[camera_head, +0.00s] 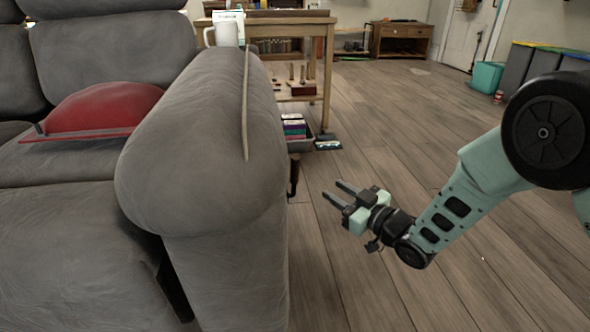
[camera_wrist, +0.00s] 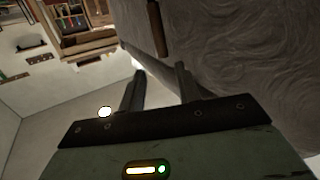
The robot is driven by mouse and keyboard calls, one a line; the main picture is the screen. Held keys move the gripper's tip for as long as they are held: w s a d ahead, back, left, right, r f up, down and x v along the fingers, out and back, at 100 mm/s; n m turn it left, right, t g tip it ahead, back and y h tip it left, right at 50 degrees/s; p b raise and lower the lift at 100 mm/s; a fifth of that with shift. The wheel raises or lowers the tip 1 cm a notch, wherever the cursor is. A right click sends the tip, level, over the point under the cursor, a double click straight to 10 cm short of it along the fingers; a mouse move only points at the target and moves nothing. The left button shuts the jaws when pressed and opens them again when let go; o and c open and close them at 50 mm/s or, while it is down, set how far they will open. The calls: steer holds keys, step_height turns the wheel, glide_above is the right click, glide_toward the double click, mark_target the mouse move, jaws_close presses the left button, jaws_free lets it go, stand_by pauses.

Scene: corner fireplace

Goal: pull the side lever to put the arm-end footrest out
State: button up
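The grey sofa's near arm (camera_head: 205,150) fills the middle left of the head view. A dark brown side lever (camera_head: 293,178) shows at the arm's outer right side, partly hidden by it. My gripper (camera_head: 332,189) is open and empty, to the right of the lever and apart from it, with fingers pointing toward the sofa. In the wrist view the brown lever (camera_wrist: 158,28) lies beyond my open fingertips (camera_wrist: 159,69), against the grey upholstery (camera_wrist: 235,60). The grey front section at the arm end (camera_head: 65,265) shows at lower left; I cannot tell which part is the footrest.
A red cushion-like object (camera_head: 105,108) lies on the sofa seat. A wooden table (camera_head: 290,30) with a white mug (camera_head: 222,34) stands behind the arm. A bin of coloured cases (camera_head: 296,130) sits on the floor beyond the lever.

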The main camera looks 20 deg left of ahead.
mark_target(299, 168)
steer(key=b+x, duration=0.7)
steer(key=x, duration=0.7)
steer(key=shift+w+a+f, duration=0.1)
steer(key=shift+a+f, duration=0.05)
steer(key=shift+b+x, duration=0.5)
steer(key=shift+x, duration=0.3)
steer(key=shift+r, duration=0.2)
jaws_close()
